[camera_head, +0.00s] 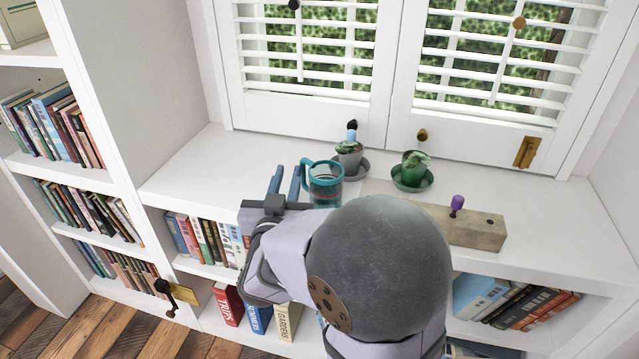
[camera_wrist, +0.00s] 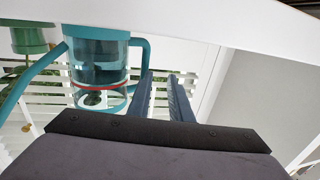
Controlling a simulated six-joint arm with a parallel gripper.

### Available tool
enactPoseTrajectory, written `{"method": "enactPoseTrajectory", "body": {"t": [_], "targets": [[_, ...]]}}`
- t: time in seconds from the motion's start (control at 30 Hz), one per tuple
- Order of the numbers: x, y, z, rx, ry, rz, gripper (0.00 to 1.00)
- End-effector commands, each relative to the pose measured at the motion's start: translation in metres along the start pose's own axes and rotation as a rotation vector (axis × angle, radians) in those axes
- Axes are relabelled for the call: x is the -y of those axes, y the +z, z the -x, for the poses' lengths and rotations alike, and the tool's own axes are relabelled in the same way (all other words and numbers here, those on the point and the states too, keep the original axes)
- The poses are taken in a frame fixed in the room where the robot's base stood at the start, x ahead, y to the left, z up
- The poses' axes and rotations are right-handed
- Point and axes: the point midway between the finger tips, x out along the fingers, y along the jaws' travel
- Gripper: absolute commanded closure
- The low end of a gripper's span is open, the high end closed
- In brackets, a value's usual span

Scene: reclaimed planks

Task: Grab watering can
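The watering can (camera_head: 326,188) stands on the white shelf top, just right of my gripper (camera_head: 287,172). It has a clear body with a red line and teal rim, base and handle. In the wrist view the watering can (camera_wrist: 98,62) appears upside down, with its teal handle on the right, near my fingertips, and its spout on the left. My gripper (camera_wrist: 160,75) is open, with its two blue-grey fingers apart and nothing between them. The can's lower part is partly hidden by my arm in the head view.
A potted plant (camera_head: 349,156) on a saucer stands behind the can. A green pot (camera_head: 411,170) on another saucer is to the right. A wooden block (camera_head: 474,232) with a purple knob lies farther right. Shuttered windows stand behind; the shelf top to the left is clear.

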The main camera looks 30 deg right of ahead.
Motion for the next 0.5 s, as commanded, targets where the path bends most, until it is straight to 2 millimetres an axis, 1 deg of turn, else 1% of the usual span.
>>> {"method": "enactPoseTrajectory", "body": {"t": [0.03, 0.07, 0.33, 0.4, 0.5], "targets": [[0.0, -0.005, -0.003, 0.004, 0.0, 0.005, 0.81], [0.0, -0.006, -0.004, 0.003, 0.001, 0.004, 0.81], [0.0, -0.002, -0.014, 0.006, -0.007, -0.003, 0.81], [-0.001, 0.002, -0.025, 0.002, -0.005, -0.007, 0.81], [0.0, 0.002, -0.033, 0.002, -0.006, -0.006, 0.81]]}}
